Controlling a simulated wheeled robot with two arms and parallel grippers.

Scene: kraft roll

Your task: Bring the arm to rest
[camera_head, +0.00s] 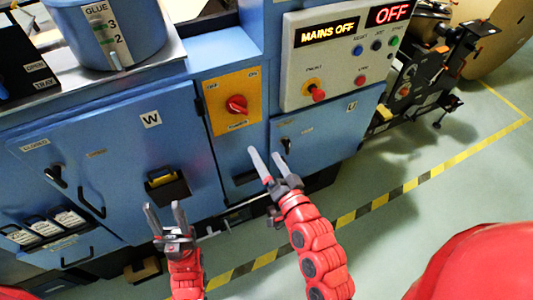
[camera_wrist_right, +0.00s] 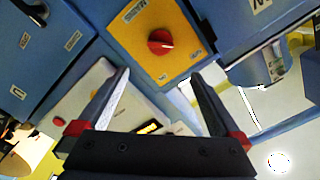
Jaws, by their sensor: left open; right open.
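My left gripper (camera_head: 165,222) is open and empty in the head view, in front of the lower part of the blue cabinet door marked W (camera_head: 130,140). My right gripper (camera_head: 266,165) is open and empty, just below the yellow switch plate. In the right wrist view its two fingers (camera_wrist_right: 160,95) are spread with nothing between them. A red rotary switch (camera_head: 236,105) sits on the yellow plate (camera_head: 220,88); the switch also shows in the wrist view (camera_wrist_right: 160,42), beyond the fingertips. Neither gripper appears to touch the switch.
A control panel (camera_head: 335,60) reads MAINS OFF and OFF, with several buttons. A blue glue container (camera_head: 105,30) stands on the machine top at left. A black mechanism (camera_head: 410,85) and a brown roll (camera_head: 495,35) are at right. Green floor with a striped line (camera_head: 400,190) is open in front.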

